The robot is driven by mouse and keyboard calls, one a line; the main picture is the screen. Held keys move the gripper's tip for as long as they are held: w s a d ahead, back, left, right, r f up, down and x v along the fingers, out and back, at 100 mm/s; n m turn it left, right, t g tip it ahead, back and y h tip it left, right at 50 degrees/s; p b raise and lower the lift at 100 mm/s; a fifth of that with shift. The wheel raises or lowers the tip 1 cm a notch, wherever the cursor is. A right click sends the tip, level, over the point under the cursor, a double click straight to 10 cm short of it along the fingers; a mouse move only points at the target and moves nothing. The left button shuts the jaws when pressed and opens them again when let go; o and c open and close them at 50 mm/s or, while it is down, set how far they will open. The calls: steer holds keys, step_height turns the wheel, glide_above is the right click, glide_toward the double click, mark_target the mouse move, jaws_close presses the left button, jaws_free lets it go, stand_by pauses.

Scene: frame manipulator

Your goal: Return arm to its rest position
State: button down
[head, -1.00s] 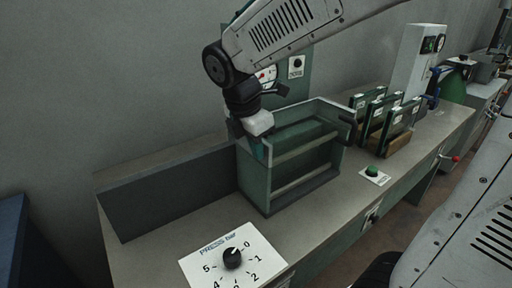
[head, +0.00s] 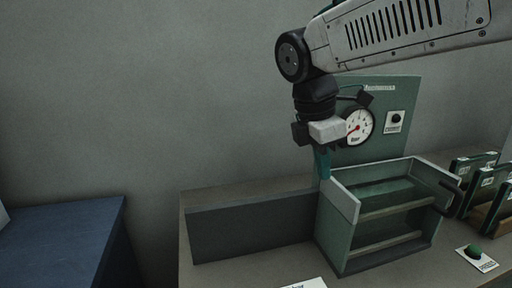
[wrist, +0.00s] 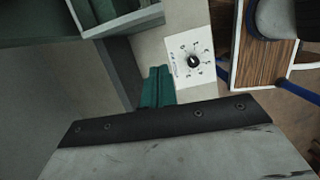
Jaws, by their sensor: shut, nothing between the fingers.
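My gripper (head: 323,164) hangs from my grey arm in the head view, with its teal fingers pointing down by the left wall of a green open-fronted box (head: 345,240). From this angle I cannot tell the gap between the fingertips and the box. The fingers also show in the wrist view (wrist: 156,88), close together with nothing between them. My arm is bent at the wrist and reaches in from the upper right.
A gauge panel (head: 378,105) stands behind the box. A low grey wall (head: 252,226) is left of the box. A pressure dial plate (wrist: 190,57) lies on the bench. A blue cabinet (head: 60,240) stands far left.

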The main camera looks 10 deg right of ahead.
steer(key=s+d+f+m+y, duration=0.1)
steer(key=s+d+f+m, duration=0.1)
steer(key=s+m, duration=0.4)
steer(key=s+d+f+m+y, duration=0.1)
steer(key=s+d+f+m, duration=0.2)
steer(key=s+m, duration=0.3)
steer(key=s+d+f+m+t, duration=0.1)
steer(key=s+d+f+m, duration=0.2)
steer(key=s+m, duration=0.3)
steer(key=shift+f+m+y, duration=0.25)
steer(key=shift+m+y, duration=0.15)
steer(key=shift+m, duration=0.1)
